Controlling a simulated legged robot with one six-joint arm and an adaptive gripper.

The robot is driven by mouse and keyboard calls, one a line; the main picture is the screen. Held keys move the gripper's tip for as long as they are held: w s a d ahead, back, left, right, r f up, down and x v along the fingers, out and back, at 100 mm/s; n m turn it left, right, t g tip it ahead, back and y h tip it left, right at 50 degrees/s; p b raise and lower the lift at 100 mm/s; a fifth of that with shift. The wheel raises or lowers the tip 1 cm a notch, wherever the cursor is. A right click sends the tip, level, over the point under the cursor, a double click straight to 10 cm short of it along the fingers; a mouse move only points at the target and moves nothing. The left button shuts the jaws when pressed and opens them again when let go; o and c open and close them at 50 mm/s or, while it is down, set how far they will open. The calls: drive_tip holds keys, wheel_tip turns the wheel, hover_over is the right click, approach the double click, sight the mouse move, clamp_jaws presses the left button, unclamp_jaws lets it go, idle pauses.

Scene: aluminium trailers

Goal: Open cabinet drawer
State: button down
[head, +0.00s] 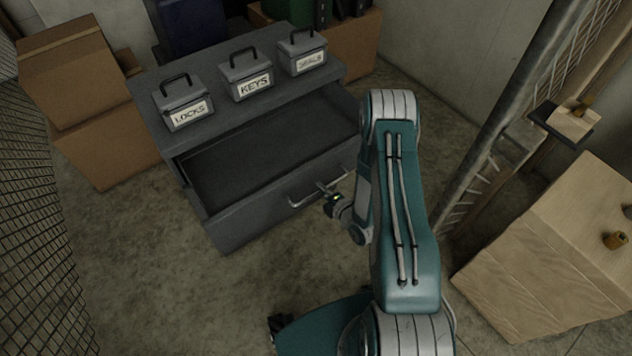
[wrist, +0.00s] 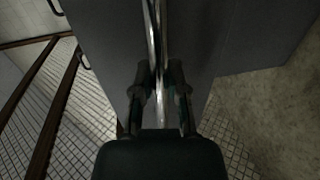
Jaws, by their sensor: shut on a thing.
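A dark grey cabinet (head: 150,100) stands on the floor in the head view, with its drawer (head: 270,205) pulled well out. The inside of the drawer looks empty. A metal bar handle (head: 300,203) runs along the drawer front. My gripper (head: 325,190) is at the middle of this handle, and my arm reaches it from the right. In the wrist view the handle (wrist: 154,35) runs between the two fingers of my gripper (wrist: 160,85), which are shut on it. The drawer front (wrist: 110,40) lies just beyond. My arm hides the cabinet's right side in part.
Three small labelled boxes, locks (head: 181,103), keys (head: 246,76) and seals (head: 302,53), stand on the cabinet top. Cardboard boxes (head: 75,80) are stacked at the left. The floor before the drawer is clear.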

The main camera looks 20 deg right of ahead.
drive_tip(key=shift+s+f, duration=0.2)
drive_tip(key=shift+s, duration=0.1)
drive_tip(key=c, duration=0.6)
unclamp_jaws()
drive_tip(key=shift+c, duration=0.2)
drive_tip(key=shift+w, duration=0.1)
drive_tip(key=shift+r, duration=0.1)
drive_tip(key=v, duration=1.2)
drive_tip(key=shift+w+d, duration=0.1)
